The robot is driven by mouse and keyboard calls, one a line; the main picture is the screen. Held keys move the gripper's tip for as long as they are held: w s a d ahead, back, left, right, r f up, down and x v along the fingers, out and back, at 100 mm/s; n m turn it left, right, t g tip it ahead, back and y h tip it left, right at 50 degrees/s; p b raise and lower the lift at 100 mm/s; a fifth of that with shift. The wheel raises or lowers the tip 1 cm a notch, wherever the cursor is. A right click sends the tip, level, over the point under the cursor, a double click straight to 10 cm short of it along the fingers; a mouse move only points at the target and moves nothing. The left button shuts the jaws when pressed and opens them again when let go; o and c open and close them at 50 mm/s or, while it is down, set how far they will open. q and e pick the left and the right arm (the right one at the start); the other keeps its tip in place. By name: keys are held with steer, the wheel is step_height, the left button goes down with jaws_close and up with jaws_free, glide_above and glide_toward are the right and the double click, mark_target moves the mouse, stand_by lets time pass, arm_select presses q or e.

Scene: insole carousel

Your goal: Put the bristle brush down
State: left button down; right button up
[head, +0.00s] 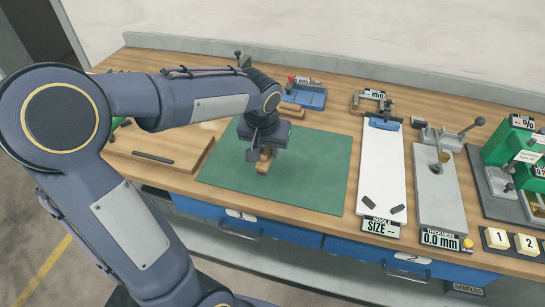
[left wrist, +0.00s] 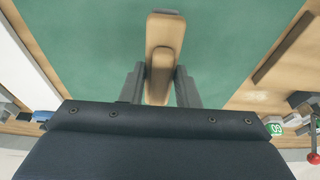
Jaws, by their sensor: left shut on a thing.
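The bristle brush, a small tan wooden block, shows below my left gripper in the head view (head: 264,164) and between the fingers in the left wrist view (left wrist: 165,45). My left gripper (head: 262,152) is shut on it, over the green mat (head: 310,180). The wrist view shows a finger of the left gripper (left wrist: 160,82) on each side of the brush. I cannot tell whether the brush touches the mat. Its bristles are not visible. My right gripper is not in view.
A wooden board with a dark bar (head: 152,158) lies left of the mat. A blue tray (head: 308,98) stands behind it. Right of it are a white sizing board (head: 385,170), a grey thickness gauge (head: 438,200) and a green machine (head: 505,147). Much of the mat is bare.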

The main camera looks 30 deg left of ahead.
mark_target(272, 158)
arm_select(q)
steer(key=shift+w+d+f, duration=0.1)
steer(key=shift+w+f, duration=0.85)
steer(key=shift+f, duration=0.15)
steer(key=shift+s+x, duration=0.15)
steer(key=shift+x, duration=0.65)
steer(key=shift+s+x, duration=0.15)
steer(key=shift+x, duration=0.65)
steer(key=shift+d+f, duration=0.1)
steer(key=shift+f, duration=0.1)
steer(key=shift+f+b, duration=0.15)
steer(key=shift+b, duration=0.2)
steer(key=c, duration=1.1)
jaws_free()
